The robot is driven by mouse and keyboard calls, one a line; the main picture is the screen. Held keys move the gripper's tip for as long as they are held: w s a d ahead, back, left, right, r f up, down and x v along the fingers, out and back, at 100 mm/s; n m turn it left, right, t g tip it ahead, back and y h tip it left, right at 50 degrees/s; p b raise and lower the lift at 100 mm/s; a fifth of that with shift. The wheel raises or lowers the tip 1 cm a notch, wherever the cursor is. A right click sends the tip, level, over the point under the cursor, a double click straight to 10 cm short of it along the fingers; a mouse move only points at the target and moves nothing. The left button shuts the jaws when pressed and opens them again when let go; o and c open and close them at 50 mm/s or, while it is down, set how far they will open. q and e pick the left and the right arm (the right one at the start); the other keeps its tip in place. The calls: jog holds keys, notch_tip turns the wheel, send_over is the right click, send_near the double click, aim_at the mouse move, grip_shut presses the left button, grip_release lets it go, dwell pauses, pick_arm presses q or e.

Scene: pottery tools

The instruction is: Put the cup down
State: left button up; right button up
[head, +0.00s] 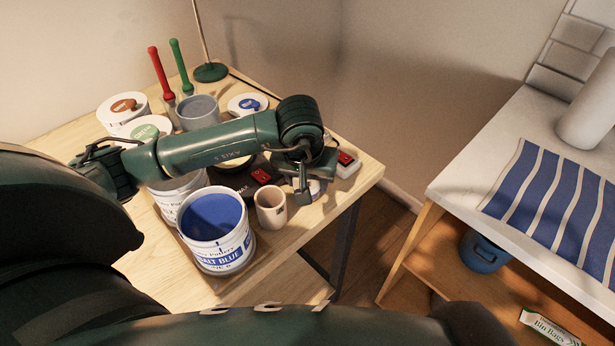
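My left arm reaches across the table, and my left gripper (303,190) points down just right of the cup, near the table's right edge. A small pale round object (316,189) shows partly behind its fingers. I cannot tell whether the fingers touch it or the cup, or how far apart they are. A grey cup (197,113) stands farther back. My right gripper is out of view.
A cobalt blue tub (217,232) stands close left of the pink cup. Lidded tubs, red and green brushes (161,70), and red-switched boxes (347,165) crowd the table. A white counter (463,182) with a striped cloth (560,208) stands right, across a gap.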

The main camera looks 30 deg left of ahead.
pick_arm(q)
jog(key=shift+f, duration=0.15)
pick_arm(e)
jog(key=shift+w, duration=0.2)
pick_arm(q)
jog(key=shift+f, duration=0.15)
jog(key=o, duration=0.6)
jog(key=shift+o, duration=0.6)
jog(key=shift+r, duration=0.3)
jog(key=v, duration=0.4)
jog(key=shift+r, duration=0.25)
jog(key=b+v, duration=0.1)
jog(key=v, duration=0.5)
jog(key=shift+s, duration=0.1)
jog(key=shift+s+r, duration=0.2)
jog(key=shift+r, duration=0.4)
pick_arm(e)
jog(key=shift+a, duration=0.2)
